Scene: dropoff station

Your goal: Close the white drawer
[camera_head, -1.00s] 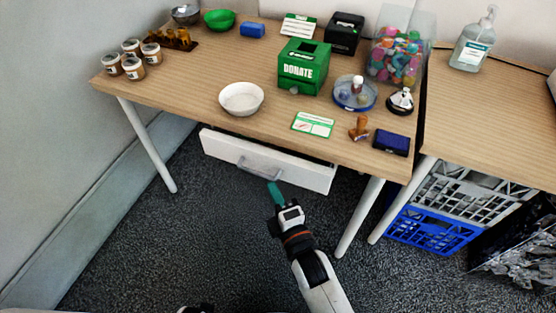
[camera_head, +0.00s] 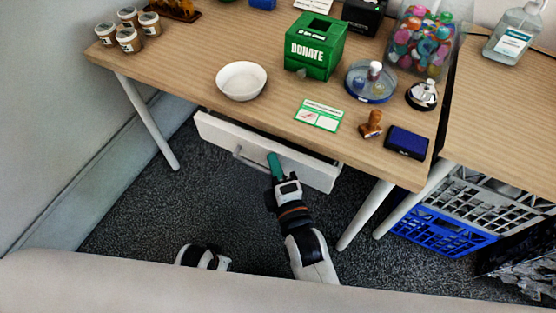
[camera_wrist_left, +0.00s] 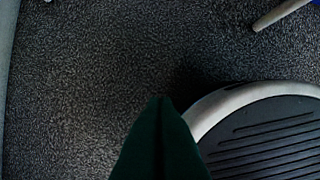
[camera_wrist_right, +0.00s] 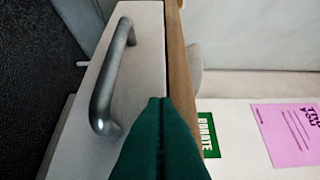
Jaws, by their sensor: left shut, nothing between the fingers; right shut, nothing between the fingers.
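The white drawer (camera_head: 218,132) sits under the wooden desk, with a dark gap along its top edge, so it stands partly open. Its grey bar handle (camera_head: 250,162) is on the front, and the handle shows large in the right wrist view (camera_wrist_right: 108,75). My right gripper (camera_head: 273,156) is shut and empty, its green fingertips in front of the drawer front, right of the handle. I cannot tell whether they touch it. My left gripper (camera_wrist_left: 160,100) is shut and empty above the carpet; in the head view only part of that arm shows low down.
The desk (camera_head: 190,70) above holds a white bowl (camera_head: 241,82), a green donation box (camera_head: 315,48), a stamp (camera_head: 371,124) and a blue pad (camera_head: 407,142). White desk legs (camera_head: 366,215) and a blue crate (camera_head: 440,235) stand to the right. Carpet left of my right arm is clear.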

